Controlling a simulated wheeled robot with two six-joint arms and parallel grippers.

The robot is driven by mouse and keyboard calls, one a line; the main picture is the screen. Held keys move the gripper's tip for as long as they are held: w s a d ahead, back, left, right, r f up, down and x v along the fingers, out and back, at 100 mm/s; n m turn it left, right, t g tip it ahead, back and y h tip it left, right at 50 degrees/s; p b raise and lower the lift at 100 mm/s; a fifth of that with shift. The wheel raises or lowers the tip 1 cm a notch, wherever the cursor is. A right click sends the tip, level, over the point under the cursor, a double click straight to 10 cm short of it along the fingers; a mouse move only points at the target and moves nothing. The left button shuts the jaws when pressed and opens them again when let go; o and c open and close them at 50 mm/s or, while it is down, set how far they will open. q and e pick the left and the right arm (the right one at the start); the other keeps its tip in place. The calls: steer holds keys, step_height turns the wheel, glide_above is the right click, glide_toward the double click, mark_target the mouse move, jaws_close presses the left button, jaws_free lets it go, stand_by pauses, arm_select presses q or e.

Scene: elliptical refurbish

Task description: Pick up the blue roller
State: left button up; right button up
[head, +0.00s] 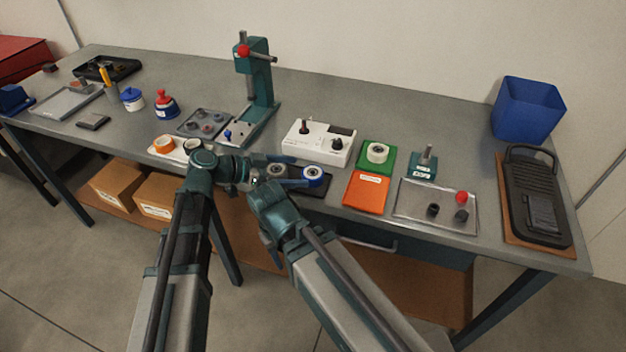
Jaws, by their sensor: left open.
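The blue roller (313,173), a blue ring with a white inner part, sits on a dark tray (322,190) near the table's front edge. My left gripper (292,172) reaches in from the left, open, its fingers pointing right toward the blue roller. The fingertips are close to its left side; I cannot tell if they touch it. A grey roller (277,170) shows between the fingers, partly covered. My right gripper (268,238) is folded low in front of the table edge, and its fingers are mostly hidden behind its own wrist.
A white box with knobs (320,141) stands behind the tray. A teal press (258,80) stands at the back left. An orange-ringed roller (163,144) lies left of my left arm.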

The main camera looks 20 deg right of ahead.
mark_target(316, 173)
arm_select(q)
steer(key=shift+s+b+x, duration=0.15)
steer(key=shift+b+x, duration=0.35)
steer(key=shift+x, duration=0.95)
steer(key=shift+s+b+x, duration=0.15)
steer(key=shift+b+x, duration=0.35)
steer(key=shift+x, duration=0.95)
steer(key=shift+r, duration=0.1)
steer(key=c, duration=1.4)
steer(key=shift+c, duration=0.2)
steer(key=shift+r, duration=0.1)
step_height(316, 173, up, 10)
steer(key=p, duration=1)
steer(key=shift+d, duration=0.1)
